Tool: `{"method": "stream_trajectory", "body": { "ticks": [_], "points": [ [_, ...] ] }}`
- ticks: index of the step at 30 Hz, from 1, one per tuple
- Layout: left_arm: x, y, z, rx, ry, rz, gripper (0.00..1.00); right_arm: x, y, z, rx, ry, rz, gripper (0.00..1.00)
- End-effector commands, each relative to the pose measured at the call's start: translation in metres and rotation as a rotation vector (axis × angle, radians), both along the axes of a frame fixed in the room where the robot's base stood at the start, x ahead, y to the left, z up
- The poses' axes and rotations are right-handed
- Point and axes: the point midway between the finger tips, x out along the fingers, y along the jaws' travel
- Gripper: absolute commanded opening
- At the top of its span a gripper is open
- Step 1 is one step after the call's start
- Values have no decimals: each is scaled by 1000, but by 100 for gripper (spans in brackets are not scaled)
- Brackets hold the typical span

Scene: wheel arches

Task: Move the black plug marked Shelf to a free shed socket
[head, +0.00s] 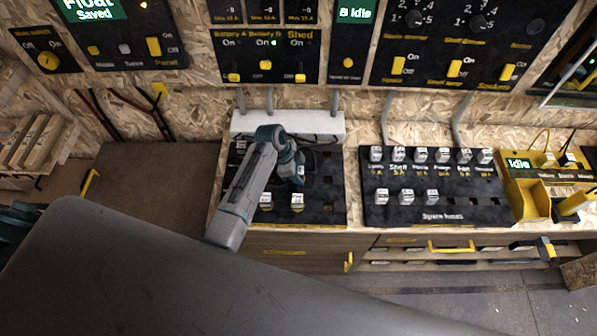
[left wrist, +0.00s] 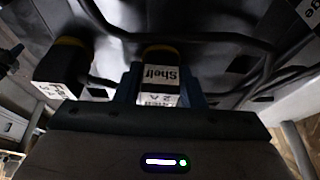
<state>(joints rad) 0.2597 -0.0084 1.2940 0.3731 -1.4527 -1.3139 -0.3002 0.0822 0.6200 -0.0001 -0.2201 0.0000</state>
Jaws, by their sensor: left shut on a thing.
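My left gripper (head: 296,172) is over the left black socket board (head: 330,209) in the head view, and the arm hides part of that board. In the left wrist view, my left gripper (left wrist: 160,88) is shut on the black plug marked Shelf (left wrist: 160,76), with a finger on each side of its white label. The plug has a yellow ring and a dark cable nearby. Whether it is seated in a socket or clear of the board cannot be told. My right gripper does not show.
Another labelled plug (left wrist: 60,68) is close to the left of the gripper, with loose cables around. White-topped plugs (head: 297,201) stand on the left board's front part. A spare fuses board (head: 480,203) is to the right. Switch panels (head: 265,55) hang on the wall behind.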

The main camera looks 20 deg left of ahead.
Motion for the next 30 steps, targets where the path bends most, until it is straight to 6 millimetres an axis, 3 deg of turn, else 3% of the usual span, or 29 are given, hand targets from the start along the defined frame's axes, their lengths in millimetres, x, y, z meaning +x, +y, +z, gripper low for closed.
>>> {"method": "stream_trajectory", "body": {
  "ticks": [7,8,11,17,21,30],
  "points": [
    [0,0,0,-1,-1,0,13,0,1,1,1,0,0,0],
    [0,0,0,-1,-1,0,40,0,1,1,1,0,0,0],
    [0,0,0,-1,-1,0,59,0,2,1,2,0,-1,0],
    [0,0,0,-1,-1,0,61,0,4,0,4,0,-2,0],
    [0,0,0,0,0,0,83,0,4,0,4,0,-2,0],
    [0,0,1,0,0,0,83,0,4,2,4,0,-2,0]
  ]
}}
